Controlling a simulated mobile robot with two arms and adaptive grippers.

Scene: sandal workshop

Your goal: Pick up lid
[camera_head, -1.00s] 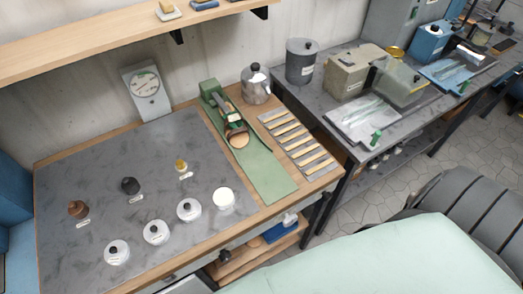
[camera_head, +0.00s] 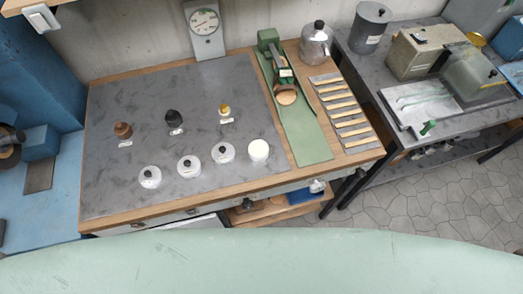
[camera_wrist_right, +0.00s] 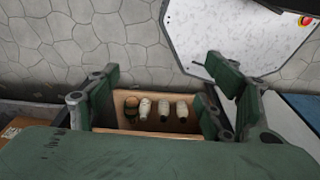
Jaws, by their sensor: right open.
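On the grey mat (camera_head: 115,95) in the head view stand three white round jars with black-knobbed lids: a left lid (camera_head: 149,174), a middle lid (camera_head: 189,163) and a right lid (camera_head: 223,150). A fourth white jar (camera_head: 258,150) beside them shows a plain pale top with no knob. In the right wrist view my right gripper (camera_wrist_right: 160,85) is open, its green fingers wide apart and nothing between them. It points toward a floor area with a tan box, away from the jars. My left gripper shows in no view.
A green press (camera_head: 283,75), slatted rack (camera_head: 340,110) and metal pot (camera_head: 315,45) are to the right. The tan box (camera_wrist_right: 125,100) holds several small bottles. The mat's left part is clear.

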